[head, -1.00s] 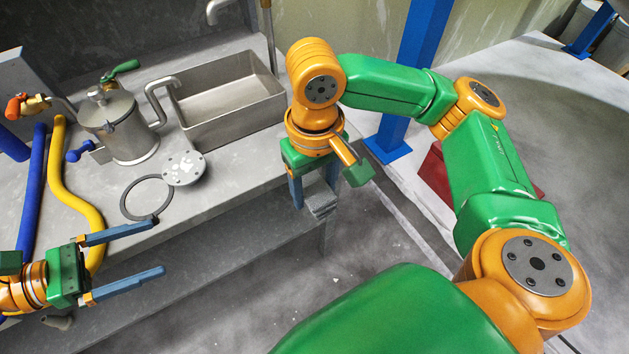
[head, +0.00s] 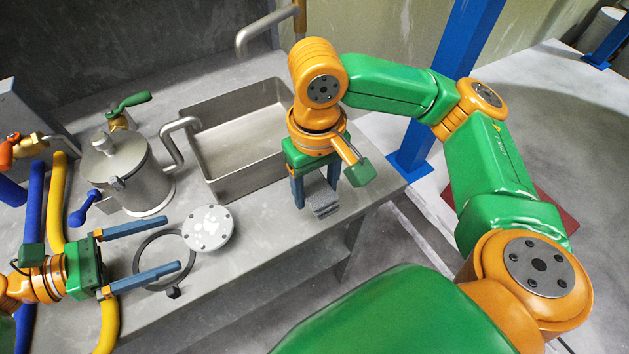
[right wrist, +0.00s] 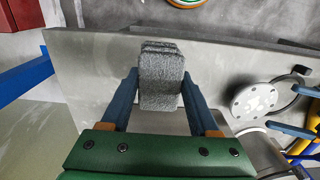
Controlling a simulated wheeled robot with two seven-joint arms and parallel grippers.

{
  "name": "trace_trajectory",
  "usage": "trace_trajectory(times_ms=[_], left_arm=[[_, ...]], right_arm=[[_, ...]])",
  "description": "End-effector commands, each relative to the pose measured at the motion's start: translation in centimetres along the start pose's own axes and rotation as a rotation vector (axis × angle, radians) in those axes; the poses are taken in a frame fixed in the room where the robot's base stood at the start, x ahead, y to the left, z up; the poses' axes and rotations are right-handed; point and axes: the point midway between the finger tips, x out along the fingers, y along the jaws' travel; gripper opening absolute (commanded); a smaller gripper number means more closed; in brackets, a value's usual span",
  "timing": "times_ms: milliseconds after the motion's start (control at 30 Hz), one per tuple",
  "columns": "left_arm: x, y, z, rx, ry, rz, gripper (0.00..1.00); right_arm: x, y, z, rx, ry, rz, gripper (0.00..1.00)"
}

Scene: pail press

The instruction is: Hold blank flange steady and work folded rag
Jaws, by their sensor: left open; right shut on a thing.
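The blank flange (head: 208,229) is a round grey disc with small holes round its rim and white patches on its face. It lies on the bench, partly over a dark ring, and also shows in the right wrist view (right wrist: 254,100). My left gripper (head: 174,247) is open and empty, its fingers pointing at the flange from the left, short of it. My right gripper (head: 315,194) points down, shut on the folded rag (head: 323,203), a grey fuzzy pad.
The dark ring (head: 143,268) has a small tab at its front. A metal pot (head: 125,175) with a green-handled valve stands behind it, and a steel sink (head: 235,145) lies behind the flange. Blue and yellow hoses (head: 58,200) run at left. Bench top (head: 265,240) between flange and rag is clear.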

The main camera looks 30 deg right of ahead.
Motion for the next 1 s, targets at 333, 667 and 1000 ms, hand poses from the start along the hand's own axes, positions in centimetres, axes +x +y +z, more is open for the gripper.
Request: trace_trajectory(times_ms=[333,667,1000], left_arm=[[6.4,0.0,0.3,-0.001,-0.002,-0.001,1.00],[8.0,0.0,0.0,0.001,0.001,0.000,1.00],[8.0,0.0,0.0,0.001,0.002,0.000,0.41]], right_arm=[[-0.3,0.0,0.0,0.000,0.000,0.000,0.17],[-0.5,0.0,0.0,0.000,0.000,0.000,0.17],[-0.5,0.0,0.0,0.000,0.000,0.000,0.17]])
